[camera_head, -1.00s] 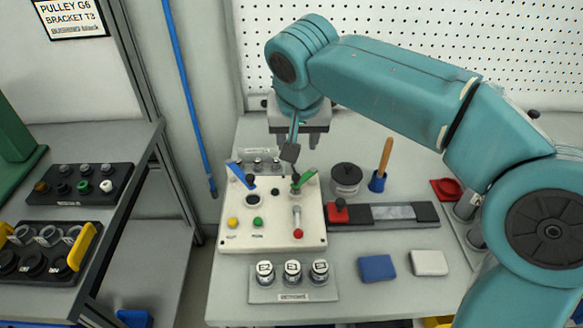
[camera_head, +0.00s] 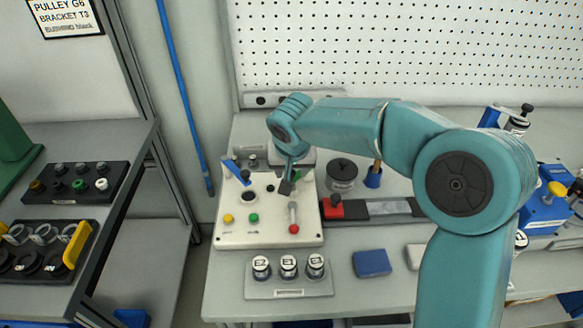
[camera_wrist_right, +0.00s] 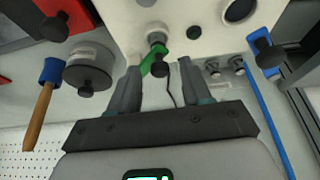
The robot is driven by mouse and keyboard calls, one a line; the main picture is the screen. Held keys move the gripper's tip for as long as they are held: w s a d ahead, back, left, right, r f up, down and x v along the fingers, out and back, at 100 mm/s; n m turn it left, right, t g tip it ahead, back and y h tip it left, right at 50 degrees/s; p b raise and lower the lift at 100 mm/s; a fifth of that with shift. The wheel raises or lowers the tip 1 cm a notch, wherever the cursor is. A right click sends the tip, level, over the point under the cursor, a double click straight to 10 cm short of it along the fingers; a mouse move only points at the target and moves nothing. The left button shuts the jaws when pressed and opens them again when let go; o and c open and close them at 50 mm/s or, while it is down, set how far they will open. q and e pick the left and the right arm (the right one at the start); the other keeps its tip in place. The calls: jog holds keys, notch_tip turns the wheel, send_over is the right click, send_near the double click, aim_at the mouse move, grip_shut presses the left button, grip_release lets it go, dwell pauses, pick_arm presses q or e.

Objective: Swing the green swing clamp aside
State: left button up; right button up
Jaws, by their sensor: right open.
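The green swing clamp (camera_wrist_right: 154,58) shows in the right wrist view as a short green arm with a dark knob at its end, mounted on the white fixture plate. My right gripper (camera_wrist_right: 160,70) is open, with one finger on each side of the clamp's knob end. I cannot tell whether either finger touches it. In the head view my right gripper (camera_head: 287,186) is over the upper right part of the plate (camera_head: 232,238) and hides most of the green clamp. A blue swing clamp (camera_head: 236,171) sits at the plate's upper left. My left gripper is not in view.
Labelled cylinders (camera_head: 288,266) and a blue block (camera_head: 372,263) lie in front.

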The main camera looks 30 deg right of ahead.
grip_shut()
